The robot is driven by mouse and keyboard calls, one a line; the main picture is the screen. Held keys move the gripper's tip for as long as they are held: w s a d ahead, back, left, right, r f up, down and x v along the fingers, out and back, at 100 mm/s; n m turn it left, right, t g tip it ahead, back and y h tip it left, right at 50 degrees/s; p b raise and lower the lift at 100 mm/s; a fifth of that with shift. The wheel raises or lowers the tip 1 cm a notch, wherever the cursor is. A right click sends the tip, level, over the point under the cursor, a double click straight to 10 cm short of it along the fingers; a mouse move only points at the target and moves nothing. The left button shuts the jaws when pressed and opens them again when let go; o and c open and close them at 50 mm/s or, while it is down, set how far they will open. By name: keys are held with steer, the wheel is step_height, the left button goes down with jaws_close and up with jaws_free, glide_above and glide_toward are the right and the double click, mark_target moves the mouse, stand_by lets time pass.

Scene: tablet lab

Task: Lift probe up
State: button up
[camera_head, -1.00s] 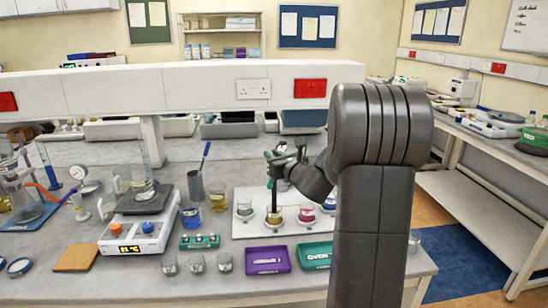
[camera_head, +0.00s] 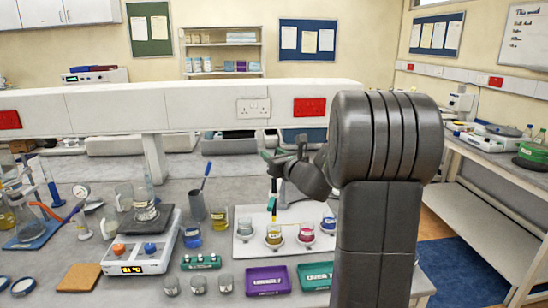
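The probe (camera_head: 273,190) is a thin dark upright stick with a yellow band low on it. My gripper (camera_head: 274,160) is at its upper end, beside a green part, and appears shut on it. The fingers are small and partly hidden by my wrist. The probe hangs over a glass beaker of yellow liquid (camera_head: 274,236). Its lower end is near the beaker's rim; whether it is fully clear of the glass is hard to tell. The beaker stands on a white tray (camera_head: 244,251).
Beakers of pink liquid (camera_head: 306,233) and bluish liquid (camera_head: 328,224) stand just right, and a clear one (camera_head: 244,228) left. Purple (camera_head: 268,281) and green (camera_head: 313,276) trays lie in front. A hotplate (camera_head: 140,254) is at left. A white raised shelf (camera_head: 190,108) runs behind.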

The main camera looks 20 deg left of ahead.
steer(key=shift+f, duration=0.15)
steer(key=shift+s+d, duration=0.2)
steer(key=shift+d, duration=0.2)
steer(key=b+v, duration=0.3)
steer(key=v, duration=0.9)
steer(key=shift+s+d, duration=0.25)
steer(key=shift+d, duration=0.1)
steer(key=p+x, duration=0.3)
steer(key=x, duration=1.1)
steer(key=shift+a, duration=0.1)
steer(key=shift+f+b, duration=0.3)
steer(key=shift+f, duration=0.2)
steer(key=shift+r, duration=0.1)
